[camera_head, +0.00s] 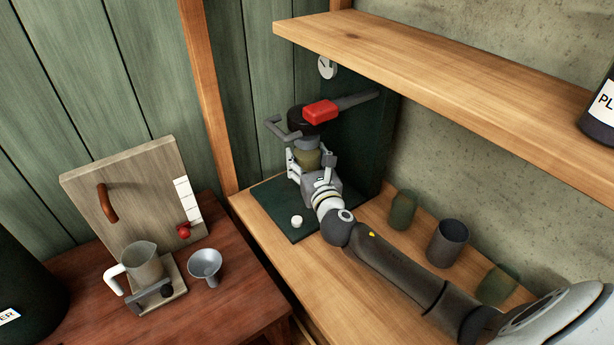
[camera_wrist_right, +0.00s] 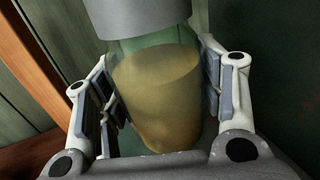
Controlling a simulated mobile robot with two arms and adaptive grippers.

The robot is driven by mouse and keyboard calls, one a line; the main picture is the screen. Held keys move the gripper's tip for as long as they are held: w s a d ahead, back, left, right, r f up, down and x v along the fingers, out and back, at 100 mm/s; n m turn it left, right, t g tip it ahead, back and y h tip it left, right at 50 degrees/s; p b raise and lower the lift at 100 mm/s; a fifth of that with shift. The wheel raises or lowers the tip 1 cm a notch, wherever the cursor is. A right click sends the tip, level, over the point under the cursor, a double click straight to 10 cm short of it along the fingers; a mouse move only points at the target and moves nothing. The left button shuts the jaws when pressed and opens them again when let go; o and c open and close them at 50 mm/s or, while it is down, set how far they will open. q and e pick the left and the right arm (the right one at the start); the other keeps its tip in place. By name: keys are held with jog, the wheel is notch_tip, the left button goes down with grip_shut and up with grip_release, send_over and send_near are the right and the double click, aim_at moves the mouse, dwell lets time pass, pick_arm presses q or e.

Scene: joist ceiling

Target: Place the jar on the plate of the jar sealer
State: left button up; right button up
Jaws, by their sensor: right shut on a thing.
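The jar sealer (camera_head: 371,140) is a dark green stand with a red-gripped lever and a dark head, at the middle of the shelf in the head view. Its flat green base (camera_head: 268,200) bears a small white round knob. My right gripper (camera_head: 311,163) is shut on the jar (camera_head: 307,158), under the sealer's head. In the right wrist view the jar (camera_wrist_right: 160,100) is upright clear glass with yellowish-brown contents, between both fingers. A grey cylinder (camera_wrist_right: 145,14) covers its top edge in that view. The jar's underside and the plate beneath it are hidden. My left gripper is out of view.
A green glass jar (camera_head: 402,210), a dark grey cup (camera_head: 447,242) and another green jar (camera_head: 497,285) stand right of my arm. A wooden shelf (camera_head: 440,85) overhangs. A lower table at left holds a jug (camera_head: 143,264) and a funnel (camera_head: 205,264).

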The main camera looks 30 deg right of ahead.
notch_tip(320, 180, down, 6)
jog(key=shift+s+r+b, duration=0.1)
jog(key=shift+r+b, duration=0.15)
jog(key=shift+b, duration=0.5)
jog(key=shift+w+f, duration=0.2)
jog(key=shift+f, duration=0.1)
jog(key=o, duration=0.9)
jog(key=shift+f, duration=0.25)
jog(key=o, duration=0.5)
jog(key=shift+s+r, duration=0.15)
jog(key=shift+r, duration=0.05)
jog(key=s, duration=0.4)
jog(key=s+a, duration=0.1)
jog(key=s, duration=0.2)
jog(key=s+a, duration=0.1)
jog(key=s, duration=0.3)
jog(key=shift+s+a+b, duration=0.15)
jog(key=shift+s+b, duration=0.15)
jog(key=shift+b, duration=0.1)
